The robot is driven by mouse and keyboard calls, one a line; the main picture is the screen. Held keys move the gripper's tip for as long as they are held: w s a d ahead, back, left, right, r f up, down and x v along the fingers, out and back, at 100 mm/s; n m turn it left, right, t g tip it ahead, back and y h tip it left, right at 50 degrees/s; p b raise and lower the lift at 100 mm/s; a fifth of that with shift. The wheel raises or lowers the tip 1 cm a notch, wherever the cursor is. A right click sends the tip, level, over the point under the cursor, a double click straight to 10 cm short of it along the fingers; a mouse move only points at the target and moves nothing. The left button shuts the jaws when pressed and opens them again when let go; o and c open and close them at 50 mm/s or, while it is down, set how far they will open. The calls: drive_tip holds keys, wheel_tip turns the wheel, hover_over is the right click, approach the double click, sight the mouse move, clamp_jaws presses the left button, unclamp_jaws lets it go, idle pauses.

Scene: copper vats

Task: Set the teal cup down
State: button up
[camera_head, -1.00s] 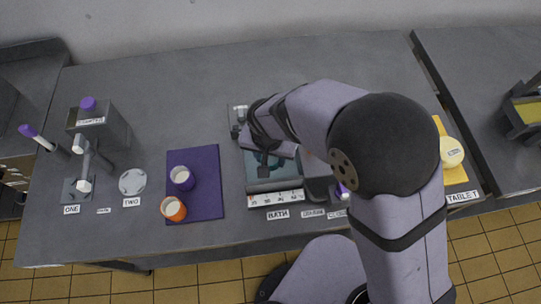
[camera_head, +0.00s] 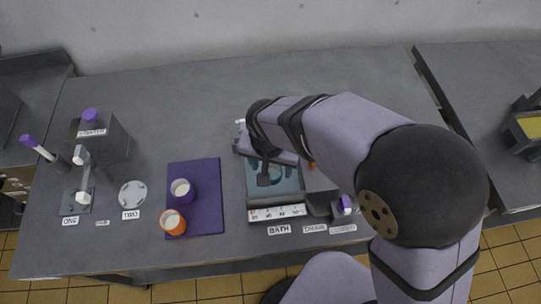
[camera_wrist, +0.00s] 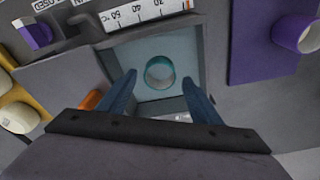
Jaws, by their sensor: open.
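The teal cup (camera_wrist: 160,72) stands on the pale floor of the bath (camera_wrist: 133,52), seen from above with its round rim up in the wrist view. My gripper (camera_wrist: 161,92) is open above the bath, with one dark blue finger on each side of the cup in the picture. Clear space shows between the fingers and the cup, and nothing is held. In the head view my gripper (camera_head: 264,180) hangs over the bath (camera_head: 287,185), and I cannot make out the cup clearly there.
A purple mat (camera_head: 209,215) left of the bath bears a purple cup (camera_head: 182,190) and an orange cup (camera_head: 173,222). A round plate (camera_head: 132,194) and a grey stand (camera_head: 110,137) are farther left.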

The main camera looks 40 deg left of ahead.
wheel_tip(320, 180, up, 8)
drive_tip(key=s+b, duration=0.1)
drive_tip(key=shift+d+f, duration=0.15)
drive_tip(key=shift+d, duration=0.1)
idle(0.4)
drive_tip(key=w+d+r+m+p, duration=0.1)
drive_tip(key=w+d+p, duration=0.15)
drive_tip(key=d, duration=0.35)
drive_tip(key=w+d+r+h+p, duration=0.1)
drive_tip(key=w+d+p, duration=0.1)
drive_tip(key=w+d, duration=0.35)
drive_tip(key=w+d+r+m+p, duration=0.1)
drive_tip(key=d+r+p, duration=0.1)
drive_tip(key=d, duration=0.6)
drive_tip(key=s+d+m+p, duration=0.1)
drive_tip(key=s+d+p, duration=0.1)
drive_tip(key=d, duration=0.7)
drive_tip(key=s+d+r+m+g+p, duration=0.1)
drive_tip(key=s+d+p, duration=0.2)
drive_tip(key=d, duration=0.6)
drive_tip(key=shift+r+g, duration=0.3)
